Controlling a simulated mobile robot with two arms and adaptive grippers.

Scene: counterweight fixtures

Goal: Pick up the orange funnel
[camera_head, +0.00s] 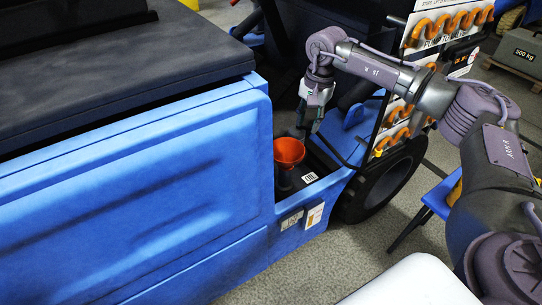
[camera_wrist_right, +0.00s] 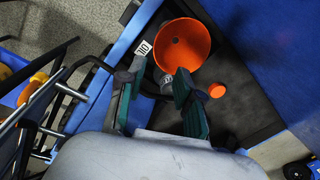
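The orange funnel (camera_head: 288,152) sits upright on a dark pipe in the recess at the end of the blue vehicle body. It also shows in the right wrist view (camera_wrist_right: 182,45), beyond my fingertips, with its wide mouth facing the camera. My right gripper (camera_head: 314,118) hangs above and slightly right of the funnel in the head view. Its fingers are apart in the wrist view (camera_wrist_right: 158,82), with nothing between them. They do not hold the funnel. My left gripper is not in view.
A small orange cap (camera_wrist_right: 217,90) lies beside the funnel. The blue body wall (camera_head: 180,190) stands left of the recess. Orange hooks on a panel (camera_head: 395,125) and a black wheel (camera_head: 385,185) stand to the right. A blue stool (camera_head: 438,197) is farther right.

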